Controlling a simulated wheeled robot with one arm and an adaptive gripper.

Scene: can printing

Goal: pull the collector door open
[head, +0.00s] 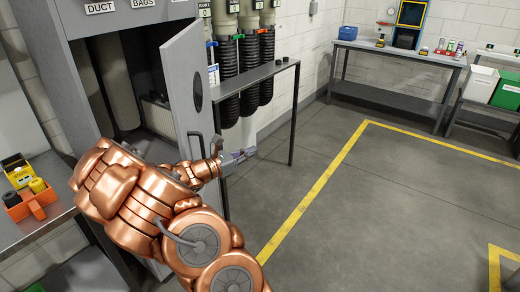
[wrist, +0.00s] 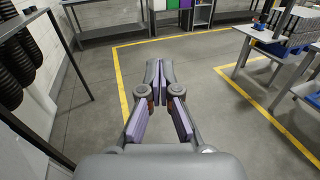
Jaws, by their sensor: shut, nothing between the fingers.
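The collector door (head: 186,80) is a grey panel with a dark oval window, standing ajar on the front of the grey collector cabinet (head: 58,75). Through the gap I see a pale cylinder and a ribbed filter-like box inside. My gripper (head: 248,154) is shut and empty, to the right of the door's lower part, pointing right, away from the cabinet. My copper arm hides the door's lower edge and part of the opening. In the wrist view my gripper (wrist: 158,85) has its fingers together over open floor, and the door does not show.
A narrow dark stand (head: 292,115) and black ribbed hoses (head: 228,80) are right of the door. An orange tray (head: 32,205) sits on the bench at left. A workbench (head: 395,50) stands at the back. The floor inside the yellow lines is clear.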

